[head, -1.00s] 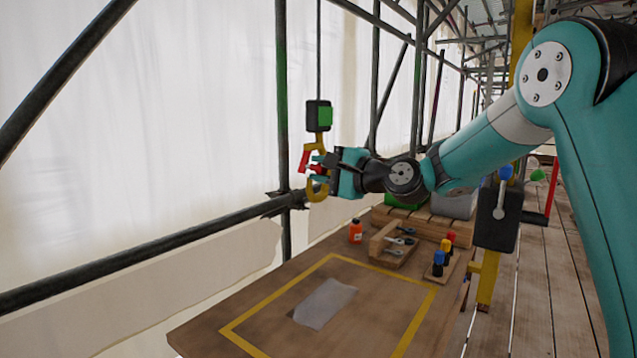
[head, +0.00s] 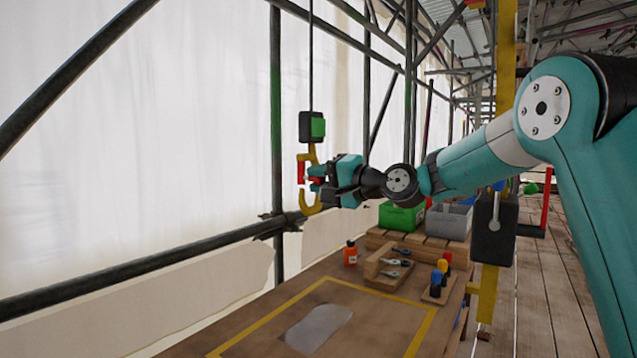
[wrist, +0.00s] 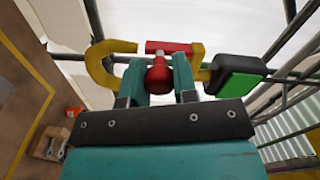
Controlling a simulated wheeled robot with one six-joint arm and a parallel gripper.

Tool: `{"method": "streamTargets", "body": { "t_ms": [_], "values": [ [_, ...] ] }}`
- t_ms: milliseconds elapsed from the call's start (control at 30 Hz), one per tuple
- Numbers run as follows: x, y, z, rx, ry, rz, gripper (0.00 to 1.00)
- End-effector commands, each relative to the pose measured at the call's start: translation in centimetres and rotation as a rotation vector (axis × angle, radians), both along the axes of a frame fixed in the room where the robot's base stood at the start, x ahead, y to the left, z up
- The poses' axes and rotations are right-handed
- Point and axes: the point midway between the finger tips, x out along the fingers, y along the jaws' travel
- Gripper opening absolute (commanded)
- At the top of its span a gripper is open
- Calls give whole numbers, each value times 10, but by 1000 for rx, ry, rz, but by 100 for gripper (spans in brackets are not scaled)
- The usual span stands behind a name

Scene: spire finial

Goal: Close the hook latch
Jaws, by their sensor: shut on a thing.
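A yellow hook (head: 312,207) hangs from a black and green block (head: 311,127) on a cable. Its red latch (head: 301,172) stands nearly upright along the hook's open left side. In the wrist view, the latch (wrist: 168,47) spans most of the mouth between the upper yellow arm and the hook tip (wrist: 125,46), with its end very close to the tip. My gripper (head: 318,181) is at the hook from the right. Its teal fingers (wrist: 160,78) are shut on the latch's red knob (wrist: 158,76). The fingers hide part of the hook's back.
A wooden bench (head: 250,322) below holds an orange bottle (head: 350,254), a wooden tool holder (head: 378,270), and green (head: 401,218) and grey (head: 449,222) bins. Scaffold poles (head: 277,150) stand behind the hook. The air left of the hook is clear.

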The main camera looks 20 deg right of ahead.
Motion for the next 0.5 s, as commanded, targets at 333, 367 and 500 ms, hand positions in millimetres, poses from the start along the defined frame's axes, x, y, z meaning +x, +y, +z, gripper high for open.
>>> {"method": "streamTargets", "body": {
  "t_ms": [333, 367, 500],
  "values": [
    [0, -1, -1, -2, 2, -2, 38],
    [0, -1, -1, -1, 1, -2, 45],
    [0, 0, -1, -1, 2, -1, 52]
  ]
}}
